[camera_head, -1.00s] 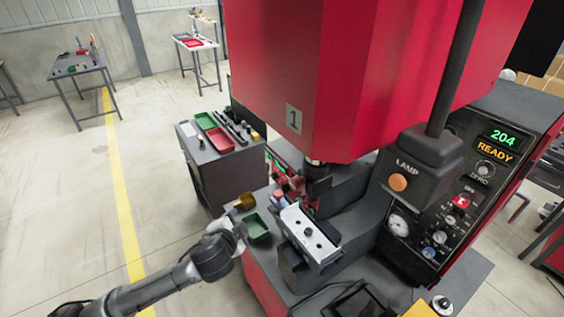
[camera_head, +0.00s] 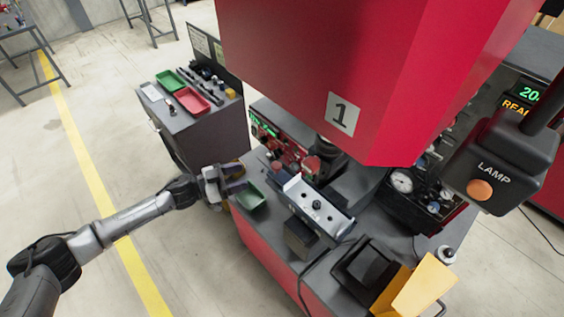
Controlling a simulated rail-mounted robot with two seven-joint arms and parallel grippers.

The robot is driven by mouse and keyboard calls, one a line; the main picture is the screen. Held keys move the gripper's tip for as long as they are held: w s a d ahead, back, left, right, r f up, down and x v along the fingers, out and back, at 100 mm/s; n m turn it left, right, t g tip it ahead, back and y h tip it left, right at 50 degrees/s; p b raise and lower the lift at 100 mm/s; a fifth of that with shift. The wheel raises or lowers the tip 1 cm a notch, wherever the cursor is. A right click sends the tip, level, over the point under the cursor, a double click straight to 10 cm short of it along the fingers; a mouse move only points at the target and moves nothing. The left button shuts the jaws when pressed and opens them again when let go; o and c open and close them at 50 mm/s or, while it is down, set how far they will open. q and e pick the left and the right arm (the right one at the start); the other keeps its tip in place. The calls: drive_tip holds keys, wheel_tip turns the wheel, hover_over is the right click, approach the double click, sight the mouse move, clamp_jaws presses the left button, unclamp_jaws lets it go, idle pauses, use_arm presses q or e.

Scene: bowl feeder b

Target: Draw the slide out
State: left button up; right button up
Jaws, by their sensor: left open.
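The slide (camera_head: 316,205) looks to be the pale plate with a dark knob and small holes, set on a dark block at the front of the red press. It sits below the press head. My left gripper (camera_head: 236,178) is open and empty, to the left of the slide and apart from it, by the rim of a small green tray (camera_head: 250,196). My right gripper is not in view.
The red press housing (camera_head: 300,70) hangs over the work area. A grey cabinet (camera_head: 190,110) with green and red trays stands behind left. A lamp box (camera_head: 500,165) juts in at right. A dark tray (camera_head: 366,265) and yellow panels (camera_head: 420,290) are at front right.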

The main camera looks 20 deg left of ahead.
sight(273, 166)
use_arm(q)
drive_tip(key=p+x, duration=0.1)
drive_tip(key=x, duration=1.1)
drive_tip(key=shift+w, duration=0.15)
drive_tip(key=shift+w+d+p, duration=0.3)
drive_tip(key=shift+w+d, duration=0.15)
drive_tip(key=shift+d, duration=0.1)
clamp_jaws()
